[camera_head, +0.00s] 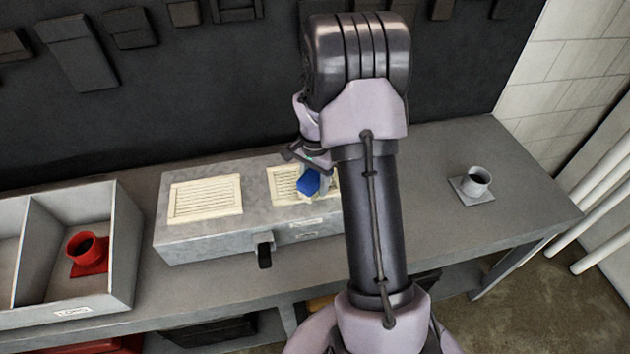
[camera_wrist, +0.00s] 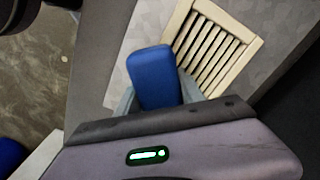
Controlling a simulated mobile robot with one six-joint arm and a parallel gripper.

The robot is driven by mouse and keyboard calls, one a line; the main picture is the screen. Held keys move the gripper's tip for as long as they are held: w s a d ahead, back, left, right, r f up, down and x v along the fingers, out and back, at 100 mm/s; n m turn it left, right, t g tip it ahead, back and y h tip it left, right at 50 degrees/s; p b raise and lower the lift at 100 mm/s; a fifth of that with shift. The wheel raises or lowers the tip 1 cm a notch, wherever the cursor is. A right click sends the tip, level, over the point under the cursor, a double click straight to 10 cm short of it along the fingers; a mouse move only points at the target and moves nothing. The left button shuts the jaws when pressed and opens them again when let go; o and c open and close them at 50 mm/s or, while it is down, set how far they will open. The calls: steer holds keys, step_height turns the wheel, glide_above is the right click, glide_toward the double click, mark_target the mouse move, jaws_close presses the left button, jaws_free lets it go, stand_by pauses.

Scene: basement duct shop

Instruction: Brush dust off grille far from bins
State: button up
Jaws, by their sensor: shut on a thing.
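Two cream slatted grilles lie on top of a grey metal duct box (camera_head: 215,235) on the bench. The left grille (camera_head: 205,199) is nearer the bins. The right grille (camera_head: 285,184) is farther from the bins and partly hidden by my arm and gripper. My gripper (camera_head: 314,180) is shut on a blue block-shaped thing (camera_head: 308,183), seemingly the brush, over the right grille. In the wrist view the blue brush (camera_wrist: 154,77) sits between the fingers, beside the slats of the grille (camera_wrist: 213,50). Its bristles are hidden, and I cannot tell whether it touches the grille. No dust is clearly visible.
Grey open bins (camera_head: 122,250) stand at the left, with a red pipe fitting (camera_head: 87,251) in one compartment. A grey fitting (camera_head: 474,183) stands on the bench (camera_head: 510,215) at the right. A black latch (camera_head: 264,252) juts from the duct box front. A dark wall rises behind.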

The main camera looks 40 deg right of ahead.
steer(key=r, duration=0.1)
steer(key=r+p, duration=0.1)
steer(key=r, duration=0.2)
steer(key=shift+w+d+p, duration=0.15)
steer(key=shift+w+p, duration=0.15)
steer(key=shift+w, duration=0.05)
steer(key=shift+s+r+p, duration=0.1)
steer(key=shift+r+p, duration=1.2)
steer(key=shift+r, duration=0.65)
